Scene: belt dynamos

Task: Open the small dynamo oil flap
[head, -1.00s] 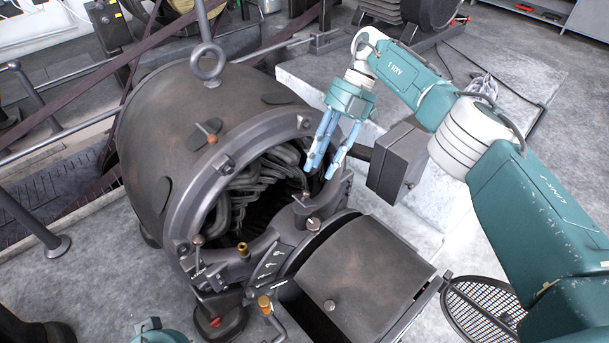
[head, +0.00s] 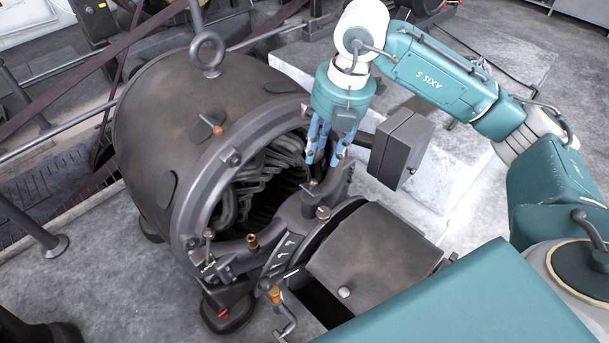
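The dynamo (head: 165,110) is a dark, rusty cylinder with a lifting ring on top and an open front showing coiled windings. A small dark flap (head: 201,131) with a reddish-brown knob sits on its upper front side; I cannot tell for sure that this is the oil flap. My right gripper (head: 322,163) points down at the right side of the front rim, over a bracket with a small upright peg (head: 312,183). Its two blue fingers are apart with nothing seen between them. Whether they touch the bracket is unclear. My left gripper is out of view.
A dark box (head: 402,146) stands just right of my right gripper. A wide hinged-looking plate (head: 372,257) with a round knob lies in front of the dynamo. Bare floor (head: 110,270) lies at left.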

